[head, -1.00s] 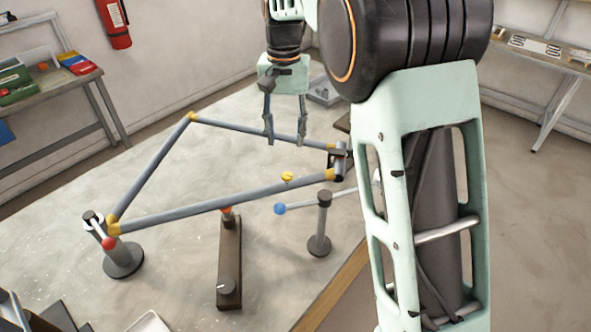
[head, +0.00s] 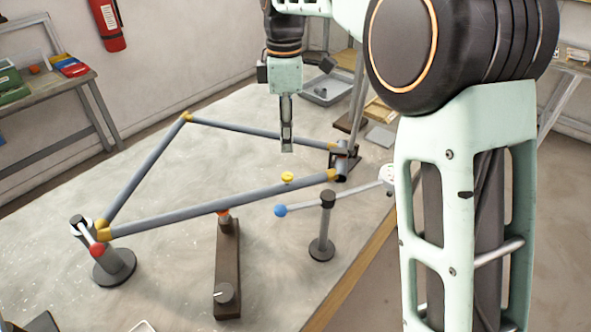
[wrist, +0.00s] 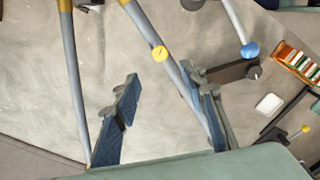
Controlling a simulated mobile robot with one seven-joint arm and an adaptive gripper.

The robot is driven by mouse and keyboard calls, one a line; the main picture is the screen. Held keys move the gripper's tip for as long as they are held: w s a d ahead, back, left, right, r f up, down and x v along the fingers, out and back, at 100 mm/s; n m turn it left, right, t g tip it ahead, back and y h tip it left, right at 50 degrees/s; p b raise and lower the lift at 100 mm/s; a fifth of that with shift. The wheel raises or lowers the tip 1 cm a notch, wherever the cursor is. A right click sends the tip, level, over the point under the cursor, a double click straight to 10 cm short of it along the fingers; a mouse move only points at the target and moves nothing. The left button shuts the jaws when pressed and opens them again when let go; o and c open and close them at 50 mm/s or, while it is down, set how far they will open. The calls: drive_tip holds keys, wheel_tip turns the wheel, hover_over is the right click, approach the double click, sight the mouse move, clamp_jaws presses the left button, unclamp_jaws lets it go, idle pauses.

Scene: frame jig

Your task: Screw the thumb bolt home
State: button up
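The thumb bolt, seen as a yellow knob (head: 287,177), stands at the upper side of the lower grey tube of the frame (head: 220,204). It also shows in the wrist view (wrist: 160,53), beside the tube; how deep it sits cannot be told. My gripper (head: 287,149) points down above and beyond that tube, and appears edge-on in the head view. In the wrist view my gripper (wrist: 163,78) has its two blue-padded fingers wide apart with nothing between them. The yellow knob lies just beyond the fingertips in the picture, not touched.
A rod with a blue ball (head: 280,210) crosses near a dark post (head: 325,228). A dark stand (head: 228,270) supports the lower tube. A red ball (head: 96,249) is at the left corner post. A grey tray (head: 328,92) lies at the back.

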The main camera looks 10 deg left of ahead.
sight(287, 175)
wheel_tip(287, 175, down, 11)
drive_tip(key=shift+r+n, duration=0.1)
drive_tip(key=shift+n, duration=1.1)
clamp_jaws()
